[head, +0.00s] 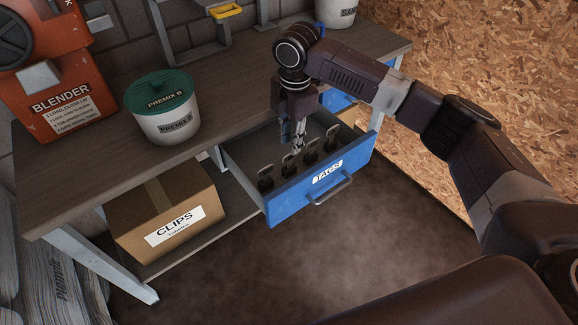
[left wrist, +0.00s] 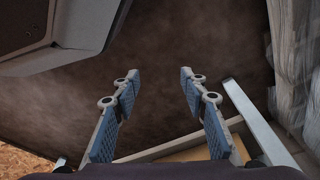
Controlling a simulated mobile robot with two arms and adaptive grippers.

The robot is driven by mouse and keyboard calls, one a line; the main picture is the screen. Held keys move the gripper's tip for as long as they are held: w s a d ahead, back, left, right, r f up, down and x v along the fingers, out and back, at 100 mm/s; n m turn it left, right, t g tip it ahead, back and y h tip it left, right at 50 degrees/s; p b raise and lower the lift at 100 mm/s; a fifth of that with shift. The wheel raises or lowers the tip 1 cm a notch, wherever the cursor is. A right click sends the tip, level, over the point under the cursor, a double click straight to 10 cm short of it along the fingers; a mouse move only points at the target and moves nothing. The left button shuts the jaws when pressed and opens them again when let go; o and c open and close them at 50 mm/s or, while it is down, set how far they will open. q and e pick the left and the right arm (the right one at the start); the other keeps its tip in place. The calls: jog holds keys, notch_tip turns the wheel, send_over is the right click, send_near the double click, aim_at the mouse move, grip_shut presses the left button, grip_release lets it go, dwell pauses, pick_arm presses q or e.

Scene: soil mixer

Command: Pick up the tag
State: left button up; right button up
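Several dark tags stand in a row in the open blue drawer (head: 315,186), whose front label appears to read TAGS. The nearest-left tag (head: 265,179) is clear of my gripper, as is the far-right tag (head: 332,136). My right gripper (head: 297,150) points down into the drawer, with its fingertips close to the middle tags. I cannot tell whether it touches a tag or how far its fingers are apart. My left gripper (left wrist: 160,78) is open and empty in the left wrist view, with dark floor behind it; it is not in the head view.
The workbench top (head: 100,165) is above the drawer and holds a white tub with a green lid (head: 165,108) and an orange blender (head: 55,85). A cardboard box marked CLIPS (head: 165,215) is on the lower shelf. The floor in front of the drawer is clear.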

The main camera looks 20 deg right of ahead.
aim_at(290, 160)
notch_tip(290, 160, down, 4)
jog(key=shift+w+r+b, duration=0.1)
jog(key=shift+r+b, duration=0.15)
jog(key=shift+b, duration=0.05)
jog(key=shift+w+a+f+b, duration=0.1)
jog(key=shift+f+b, duration=0.35)
jog(key=shift+f, duration=1.65)
pick_arm(q)
jog(key=r, duration=0.1)
jog(key=w+r, duration=0.1)
jog(key=r, duration=0.1)
jog(key=w+r, duration=0.1)
jog(key=r, duration=0.1)
jog(key=shift+w+d+r, duration=0.15)
jog(key=shift+w+r, duration=0.05)
jog(key=shift+w, duration=0.05)
pick_arm(e)
jog(key=shift+c, duration=0.4)
grip_shut()
